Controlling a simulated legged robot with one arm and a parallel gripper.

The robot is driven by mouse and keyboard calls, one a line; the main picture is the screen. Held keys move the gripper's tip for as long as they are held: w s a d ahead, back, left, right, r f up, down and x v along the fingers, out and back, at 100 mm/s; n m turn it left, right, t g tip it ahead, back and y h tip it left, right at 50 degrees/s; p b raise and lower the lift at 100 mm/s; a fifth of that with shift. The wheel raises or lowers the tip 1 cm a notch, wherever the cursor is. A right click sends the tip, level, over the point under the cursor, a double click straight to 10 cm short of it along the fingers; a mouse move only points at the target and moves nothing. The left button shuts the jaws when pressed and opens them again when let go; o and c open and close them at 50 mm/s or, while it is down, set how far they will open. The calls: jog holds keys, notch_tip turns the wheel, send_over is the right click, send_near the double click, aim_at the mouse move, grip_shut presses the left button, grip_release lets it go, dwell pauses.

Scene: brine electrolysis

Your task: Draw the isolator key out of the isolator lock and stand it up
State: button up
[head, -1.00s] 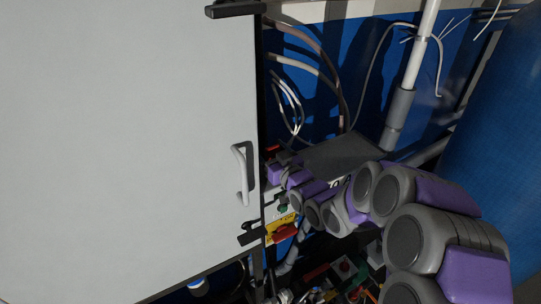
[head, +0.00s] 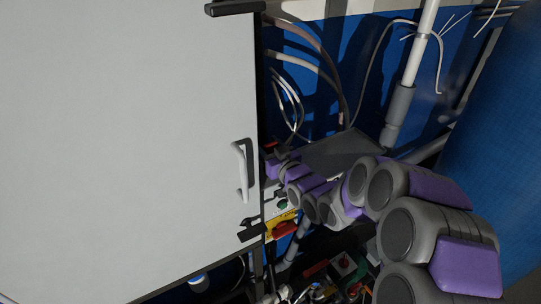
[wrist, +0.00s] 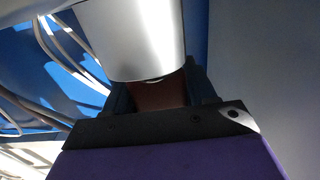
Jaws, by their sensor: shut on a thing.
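My gripper (wrist: 160,95) is shut on a reddish-brown piece (wrist: 160,94) between its dark fingers in the wrist view. I take this to be the isolator key; its outline is mostly hidden. A shiny silver cylinder (wrist: 132,38) covers its upper end, and I cannot tell whether the two are joined. In the head view, my gripper (head: 273,151) is beside the right edge of the cabinet door, with a bit of red at its tip. Below it, a red handle (head: 285,229) sits on a yellow plate (head: 272,236). I cannot make out the lock's keyhole.
The large grey door (head: 120,140) fills the left, with its pale handle (head: 242,172) close to my gripper. A dark flat shelf (head: 345,153) lies right of the gripper. Cables (head: 290,95) hang behind. Cluttered parts (head: 340,270) are below.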

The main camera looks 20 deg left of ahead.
jog(key=shift+d, duration=0.1)
jog(key=shift+c, duration=1.1)
jog(key=shift+d+r, duration=0.1)
jog(key=shift+r, duration=0.05)
jog(key=shift+r+p, duration=0.3)
jog(key=shift+r, duration=0.75)
notch_tip(320, 180, up, 5)
jog(key=shift+f+p, duration=0.2)
jog(key=shift+p, duration=0.5)
jog(key=shift+f, duration=0.1)
